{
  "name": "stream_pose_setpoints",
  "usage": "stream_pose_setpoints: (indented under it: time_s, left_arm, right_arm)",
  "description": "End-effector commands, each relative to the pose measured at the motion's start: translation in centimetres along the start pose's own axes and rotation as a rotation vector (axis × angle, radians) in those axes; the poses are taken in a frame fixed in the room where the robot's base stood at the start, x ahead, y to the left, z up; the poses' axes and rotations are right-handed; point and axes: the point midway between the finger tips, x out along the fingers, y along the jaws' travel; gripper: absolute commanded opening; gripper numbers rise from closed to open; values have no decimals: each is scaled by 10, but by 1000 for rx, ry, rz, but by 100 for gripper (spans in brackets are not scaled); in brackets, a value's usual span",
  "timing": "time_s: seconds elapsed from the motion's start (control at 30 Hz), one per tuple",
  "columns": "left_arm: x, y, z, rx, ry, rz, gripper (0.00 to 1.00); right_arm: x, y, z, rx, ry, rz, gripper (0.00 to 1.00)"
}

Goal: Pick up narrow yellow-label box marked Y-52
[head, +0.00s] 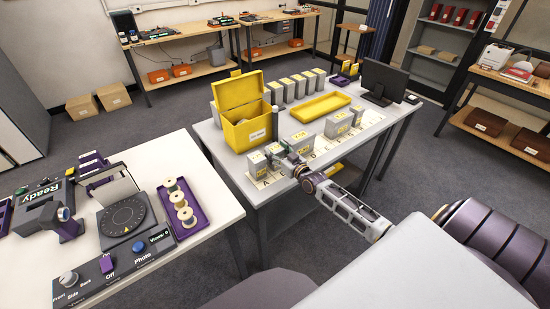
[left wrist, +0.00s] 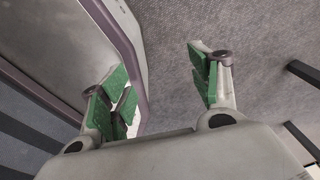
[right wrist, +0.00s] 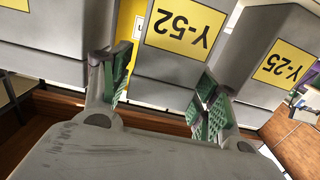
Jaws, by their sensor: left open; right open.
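The narrow grey box with the yellow label Y-52 (right wrist: 176,45) is in the right wrist view, its label upside down there. My right gripper (right wrist: 162,85) is open, its green-padded fingers on either side of the lower part of that box's face in the picture; contact cannot be told. In the head view my right gripper (head: 290,163) is at the row of grey boxes on the front of the far table, partly hiding them. The labels near it are too small to read there. My left gripper (left wrist: 158,82) is open and empty over grey floor.
Box Y-25 (right wrist: 280,62) stands close beside Y-52, and another yellow-labelled grey box (right wrist: 42,32) is on its other side. A yellow open box (head: 240,132), a yellow tray (head: 320,106) and a monitor (head: 385,78) occupy the far table (head: 232,165).

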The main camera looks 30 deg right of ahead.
Motion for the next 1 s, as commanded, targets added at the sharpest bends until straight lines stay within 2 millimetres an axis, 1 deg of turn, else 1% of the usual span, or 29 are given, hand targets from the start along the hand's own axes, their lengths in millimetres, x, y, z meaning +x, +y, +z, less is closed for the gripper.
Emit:
stream_pose_setpoints:
  time_s: [0.13,0.37,0.7,0.73,0.77,1.0]
  left_arm:
    - [0,-3,1,1,-1,-3,62]
    - [1,-2,-2,0,2,-2,62]
    - [1,11,-15,-6,15,11,62]
    - [1,11,-15,-7,16,11,62]
    - [1,11,-16,-7,17,11,62]
    - [1,7,-14,-5,15,7,62]
  right_arm:
    - [8,0,0,0,0,-1,61]
    - [11,0,0,0,0,-1,61]
    - [11,0,0,0,0,-1,61]
    - [11,0,0,0,0,-1,59]
    - [11,0,0,0,0,-1,56]
    - [11,0,0,0,0,-1,25]
